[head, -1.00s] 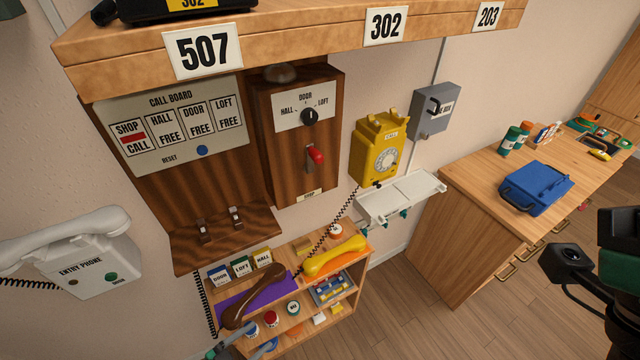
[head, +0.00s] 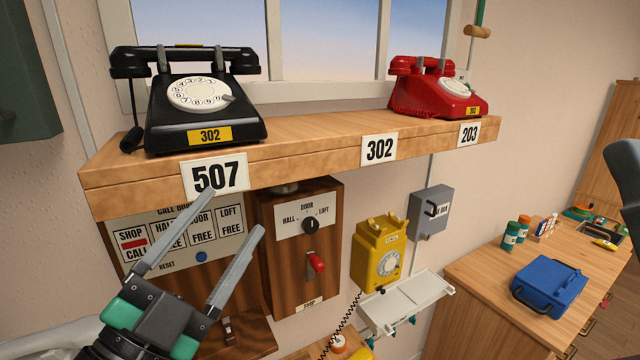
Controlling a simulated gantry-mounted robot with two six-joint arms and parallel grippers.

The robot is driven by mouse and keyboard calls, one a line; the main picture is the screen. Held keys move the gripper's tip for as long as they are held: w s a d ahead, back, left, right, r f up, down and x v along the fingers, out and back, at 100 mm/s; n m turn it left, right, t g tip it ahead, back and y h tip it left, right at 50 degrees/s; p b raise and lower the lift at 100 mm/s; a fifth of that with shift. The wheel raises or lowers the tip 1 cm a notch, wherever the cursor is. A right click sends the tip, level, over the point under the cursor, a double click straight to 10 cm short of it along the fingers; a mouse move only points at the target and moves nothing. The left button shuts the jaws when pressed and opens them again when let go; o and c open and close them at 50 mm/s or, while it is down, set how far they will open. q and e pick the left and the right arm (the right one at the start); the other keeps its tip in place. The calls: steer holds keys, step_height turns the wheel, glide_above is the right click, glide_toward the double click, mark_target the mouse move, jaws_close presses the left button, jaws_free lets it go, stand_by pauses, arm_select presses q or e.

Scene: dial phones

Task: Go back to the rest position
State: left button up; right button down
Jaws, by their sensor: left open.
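My left gripper (head: 232,222) is open and empty in the lower left of the head view. Its fingers point up and right in front of the call board (head: 222,212). They cover part of the board's labels, and one fingertip overlaps the 507 plate (head: 214,176) in the picture. Whether they touch anything I cannot tell. A black dial phone (head: 195,100) marked 302 and a red dial phone (head: 435,88) marked 203 stand on the wooden shelf (head: 310,145) with handsets on top. My right gripper is not clearly seen; only a dark part of my own shows at the right edge.
A wooden selector box (head: 290,255) with a red lever, a yellow wall phone (head: 375,262) and a white wall tray (head: 405,303) are below the shelf. A grey box (head: 429,212) is on the wall. A blue case (head: 548,283) lies on the right counter (head: 485,275).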

arm_select(q)
steer(key=s+a+r+n+t+y, duration=0.7)
steer(key=s+r+n, duration=0.4)
steer(key=s+n, duration=0.2)
step_height(320, 180, up, 24)
steer(key=n+p, duration=0.1)
steer(key=p, duration=2.4)
step_height(320, 180, down, 51)
steer(key=b, duration=5.1)
steer(key=shift+w+r, duration=0.15)
steer(key=shift+w, duration=0.1)
